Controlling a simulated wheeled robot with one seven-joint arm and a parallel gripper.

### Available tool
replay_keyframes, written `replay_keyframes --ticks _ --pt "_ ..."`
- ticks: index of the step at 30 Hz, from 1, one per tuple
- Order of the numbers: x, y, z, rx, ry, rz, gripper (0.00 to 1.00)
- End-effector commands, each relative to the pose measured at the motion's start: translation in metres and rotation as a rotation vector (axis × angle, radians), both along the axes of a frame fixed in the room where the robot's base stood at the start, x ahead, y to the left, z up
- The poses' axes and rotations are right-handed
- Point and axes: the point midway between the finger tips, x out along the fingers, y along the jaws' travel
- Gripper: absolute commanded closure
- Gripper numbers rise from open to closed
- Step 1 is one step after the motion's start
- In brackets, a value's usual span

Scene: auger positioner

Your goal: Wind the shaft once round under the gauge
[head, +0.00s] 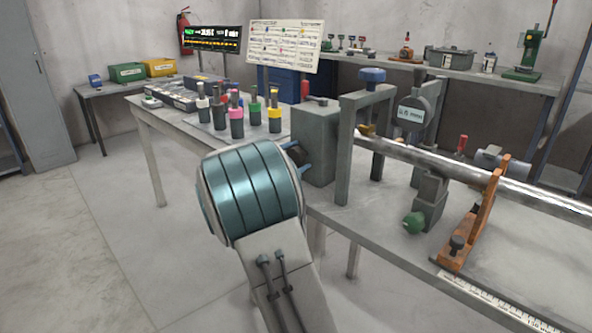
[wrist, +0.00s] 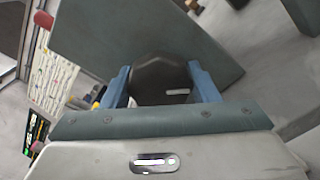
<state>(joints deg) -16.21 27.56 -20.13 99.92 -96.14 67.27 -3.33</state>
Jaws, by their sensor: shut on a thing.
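My gripper (wrist: 159,80) is shut on a dark, many-sided knob (wrist: 157,72) with a short white mark, its blue fingers on either side of it in the wrist view. The long silver shaft (head: 420,160) runs right from the block, through a grey frame. The gauge (head: 411,113), dark with a pale label, is held above the shaft. Its reading is too small to make out.
An orange bracket (head: 482,215) stands by the shaft, with a green knob (head: 413,222) to its left. A blue-topped screw (head: 373,76) sits on the grey frame. Several coloured-collar tools (head: 237,115) stand on the table behind. A scale strip (head: 495,305) lies along the front edge.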

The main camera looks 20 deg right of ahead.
Motion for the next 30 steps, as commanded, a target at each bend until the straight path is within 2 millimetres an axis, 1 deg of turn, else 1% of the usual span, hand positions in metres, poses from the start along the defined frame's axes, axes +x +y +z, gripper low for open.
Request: replay_keyframes --ticks 1,6,12,19,30 --pt "0.0001 0.0007 -0.0059 0.013 -0.033 0.001 0.69" --pt "0.0001 0.0007 -0.0044 0.048 -0.129 0.001 0.69" --pt "0.0003 0.0007 -0.0029 0.075 -0.202 0.002 0.69" --pt "0.0002 0.0007 -0.0013 0.087 -0.233 0.001 0.69" --pt "0.0002 0.0008 -0.0008 0.088 -0.235 0.001 0.69"
